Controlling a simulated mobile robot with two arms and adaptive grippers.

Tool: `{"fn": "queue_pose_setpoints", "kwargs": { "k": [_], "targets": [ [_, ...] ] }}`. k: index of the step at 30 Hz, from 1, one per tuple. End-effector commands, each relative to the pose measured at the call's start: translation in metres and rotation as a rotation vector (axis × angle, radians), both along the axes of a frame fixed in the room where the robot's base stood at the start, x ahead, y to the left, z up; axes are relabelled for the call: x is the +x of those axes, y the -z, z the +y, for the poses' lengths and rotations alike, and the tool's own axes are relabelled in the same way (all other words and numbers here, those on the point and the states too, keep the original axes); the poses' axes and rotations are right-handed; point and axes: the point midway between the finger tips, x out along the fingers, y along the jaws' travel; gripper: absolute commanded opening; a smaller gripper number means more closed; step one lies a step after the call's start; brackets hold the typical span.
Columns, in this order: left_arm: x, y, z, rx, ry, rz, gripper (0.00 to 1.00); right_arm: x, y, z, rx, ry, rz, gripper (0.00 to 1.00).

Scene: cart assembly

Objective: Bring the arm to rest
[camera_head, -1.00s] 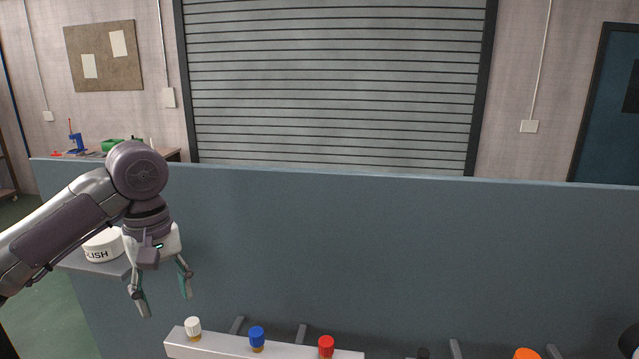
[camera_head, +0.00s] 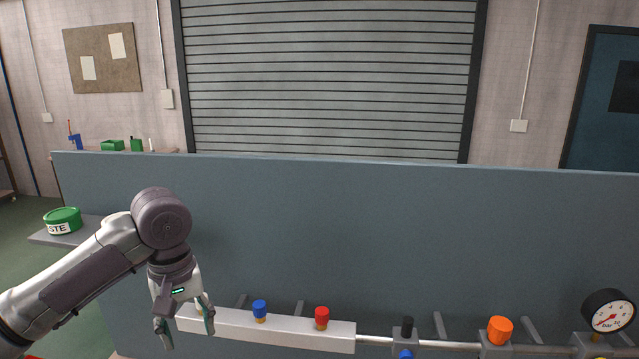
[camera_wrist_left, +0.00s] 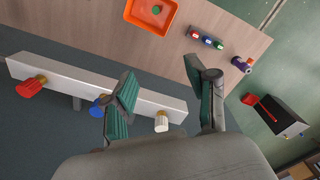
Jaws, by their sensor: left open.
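My left arm comes in from the left in the head view. Its gripper (camera_head: 187,328) hangs downward with its fingers apart and nothing between them, in front of the left end of a white manifold bar (camera_head: 270,329). In the left wrist view the open fingers (camera_wrist_left: 164,85) show above the bar (camera_wrist_left: 70,80). A white knob (camera_wrist_left: 161,122) on the bar shows between the fingers there. In the head view the gripper mostly hides that knob. I cannot tell whether the fingers touch the bar. My right gripper is not in view.
A blue knob (camera_head: 260,310) and a red knob (camera_head: 322,318) sit on the bar. An orange knob (camera_head: 499,329) and a gauge (camera_head: 608,311) stand right. A grey-blue panel (camera_head: 400,230) rises behind. A green tin (camera_head: 63,220) is left. The wrist view shows an orange tray (camera_wrist_left: 133,12).

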Motion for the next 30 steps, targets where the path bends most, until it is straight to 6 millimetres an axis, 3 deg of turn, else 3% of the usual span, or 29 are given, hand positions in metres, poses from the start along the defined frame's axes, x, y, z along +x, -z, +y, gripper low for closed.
{"fn": "queue_pose_setpoints", "kwargs": {
  "k": [8,12,18,24,30],
  "targets": [
    [-0.019,0.072,-0.045,-0.052,0.254,-0.034,0.57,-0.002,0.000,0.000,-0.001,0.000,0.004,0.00],
    [-0.041,0.120,-0.078,-0.115,0.425,-0.089,0.57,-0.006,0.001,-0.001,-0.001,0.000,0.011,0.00],
    [-0.082,0.172,-0.113,-0.203,0.599,-0.203,0.57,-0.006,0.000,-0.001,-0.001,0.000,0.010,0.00],
    [-0.126,0.209,-0.117,-0.225,0.669,-0.313,0.57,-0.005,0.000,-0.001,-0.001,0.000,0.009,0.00],
    [-0.171,0.236,-0.090,-0.148,0.677,-0.367,0.57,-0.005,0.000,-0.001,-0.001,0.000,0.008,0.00]
  ]
}}
